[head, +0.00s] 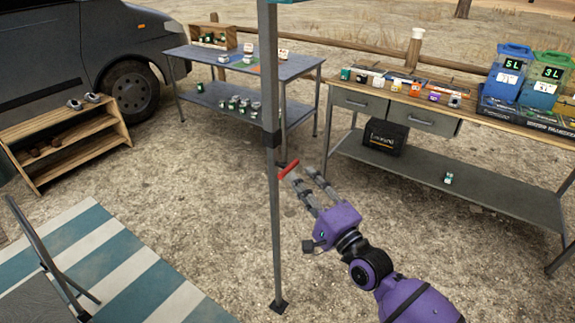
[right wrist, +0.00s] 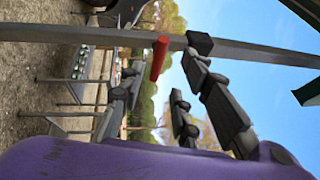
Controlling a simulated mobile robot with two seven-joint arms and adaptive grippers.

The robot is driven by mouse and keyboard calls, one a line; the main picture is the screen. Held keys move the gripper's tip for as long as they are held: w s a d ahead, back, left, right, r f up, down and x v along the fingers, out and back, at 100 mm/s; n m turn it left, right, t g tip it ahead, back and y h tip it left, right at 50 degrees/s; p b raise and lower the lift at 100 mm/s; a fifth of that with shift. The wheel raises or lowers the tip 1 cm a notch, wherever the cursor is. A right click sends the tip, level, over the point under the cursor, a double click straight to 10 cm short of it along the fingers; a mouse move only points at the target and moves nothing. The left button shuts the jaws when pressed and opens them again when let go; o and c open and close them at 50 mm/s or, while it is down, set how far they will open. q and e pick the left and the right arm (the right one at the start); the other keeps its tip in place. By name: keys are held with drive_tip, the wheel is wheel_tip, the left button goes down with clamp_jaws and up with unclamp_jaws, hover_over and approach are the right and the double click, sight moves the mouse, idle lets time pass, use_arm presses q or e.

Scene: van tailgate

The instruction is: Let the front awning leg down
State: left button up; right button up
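The awning leg (head: 274,220) is a grey upright pole near the middle of the head view, with a dark foot (head: 278,306) at the ground. A dark collar (head: 271,139) sits partway up, with a red lever (head: 289,170) just below it, pointing right. My right gripper (head: 300,173) is open and empty, with its fingertips close to the lever. In the right wrist view, the leg (right wrist: 260,48) crosses the top and the red lever (right wrist: 158,57) shows between the spread fingers (right wrist: 160,70). Contact cannot be told. My left gripper is out of view.
A workbench (head: 430,122) with bins stands at the right and a grey table (head: 250,70) behind the leg. A wooden shelf (head: 70,140) and van (head: 70,45) are at the left. A striped mat (head: 125,270) lies front left. Gravel around the foot is clear.

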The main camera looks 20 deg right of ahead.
sight(289, 166)
drive_tip(key=x, duration=0.7)
drive_tip(key=shift+d+f+p, duration=0.15)
drive_tip(key=shift+f+p, duration=0.05)
drive_tip(key=shift+p, duration=0.15)
clamp_jaws()
